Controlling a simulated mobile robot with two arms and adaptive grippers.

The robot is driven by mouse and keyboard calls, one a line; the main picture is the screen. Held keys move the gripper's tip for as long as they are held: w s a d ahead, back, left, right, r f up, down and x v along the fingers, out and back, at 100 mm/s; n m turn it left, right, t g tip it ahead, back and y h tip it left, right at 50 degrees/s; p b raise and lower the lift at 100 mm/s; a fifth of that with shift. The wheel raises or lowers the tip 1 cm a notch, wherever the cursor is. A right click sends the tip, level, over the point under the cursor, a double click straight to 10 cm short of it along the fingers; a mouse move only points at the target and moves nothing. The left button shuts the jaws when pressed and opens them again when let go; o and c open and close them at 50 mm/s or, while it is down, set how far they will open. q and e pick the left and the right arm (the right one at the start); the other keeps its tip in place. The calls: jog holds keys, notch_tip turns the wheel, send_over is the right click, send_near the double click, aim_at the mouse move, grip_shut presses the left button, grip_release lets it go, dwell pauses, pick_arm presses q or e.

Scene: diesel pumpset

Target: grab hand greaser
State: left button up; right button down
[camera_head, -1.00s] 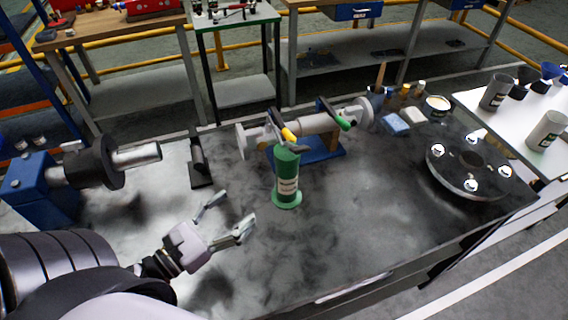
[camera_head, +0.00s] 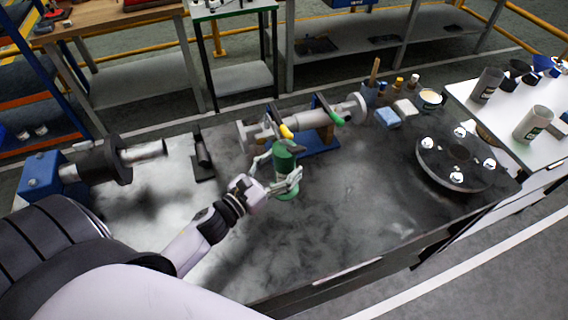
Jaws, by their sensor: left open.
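The hand greaser, as far as I can tell, is the upright green cylinder (camera_head: 284,158) with a pale label, standing on the dark bench near its middle. My left gripper (camera_head: 281,166) is at it from the left, with its open fingers on either side of the cylinder. The lower finger crosses in front and hides part of the label and base. I cannot tell whether the fingers touch it. My right gripper is not in view.
A flanged grey pipe (camera_head: 308,121) on a blue stand, with yellow and green handles near it, is close behind the cylinder. A black stand (camera_head: 203,160) and a blue machine with a shaft (camera_head: 140,152) are left. A round disc (camera_head: 455,165) lies right. The front bench is clear.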

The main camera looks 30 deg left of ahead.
pick_arm(q)
jog(key=shift+x, duration=1)
jog(key=shift+s, duration=0.1)
jog(key=shift+c, duration=0.2)
jog(key=shift+c, duration=0.7)
grip_shut()
jog(key=shift+r, duration=0.15)
